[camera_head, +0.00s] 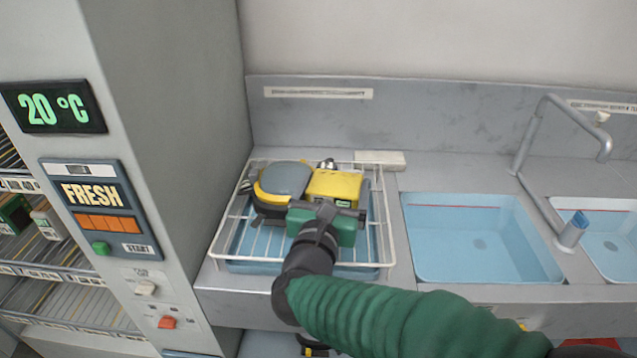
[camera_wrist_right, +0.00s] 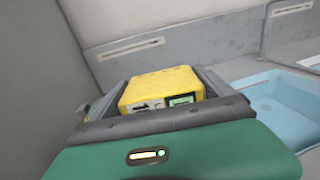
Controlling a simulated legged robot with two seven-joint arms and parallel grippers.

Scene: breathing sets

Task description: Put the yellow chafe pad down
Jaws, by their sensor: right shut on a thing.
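The yellow chafe pad (camera_head: 337,185) is a block-like yellow piece with a small green display on its near side. It is at the right part of a white wire rack (camera_head: 388,238). My right gripper (camera_head: 330,203) is shut on it from the near side. The wrist view shows the yellow pad (camera_wrist_right: 160,88) between the dark jaws, its top and front face visible. Its underside is hidden, so I cannot tell whether it touches the rack. My left gripper is not in view.
A grey-and-yellow device (camera_head: 284,180) lies in the rack, close to the pad's left. A blue tray (camera_head: 255,267) shows under the wires. A tall grey cabinet (camera_head: 180,110) stands left; a blue sink basin (camera_head: 478,240) and a tap (camera_head: 531,140) are right.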

